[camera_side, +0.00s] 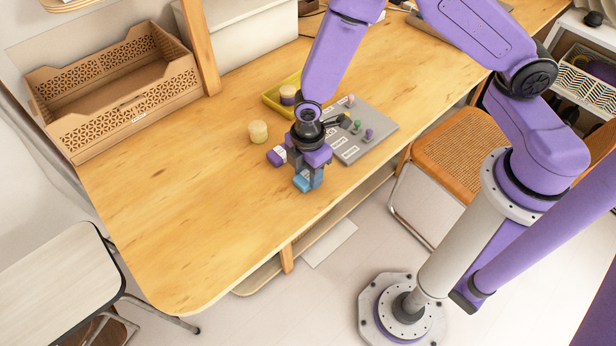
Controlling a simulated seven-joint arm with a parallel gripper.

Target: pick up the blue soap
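The blue soap (302,183) is a small light-blue block on the wooden table, near its front edge. My gripper (306,176) points down right at it, with its fingers close to the block's upper right side. The gripper's purple body and dark wrist hide part of the block. I cannot tell whether the fingers touch the soap or stand around it, nor whether they are open or shut.
A purple-and-white block (276,156) lies just left of the gripper. A cream round jar (258,132) stands behind it. A yellow tray (270,98) holds another jar (288,94). A grey board (378,127) with small colored pegs lies to the right.

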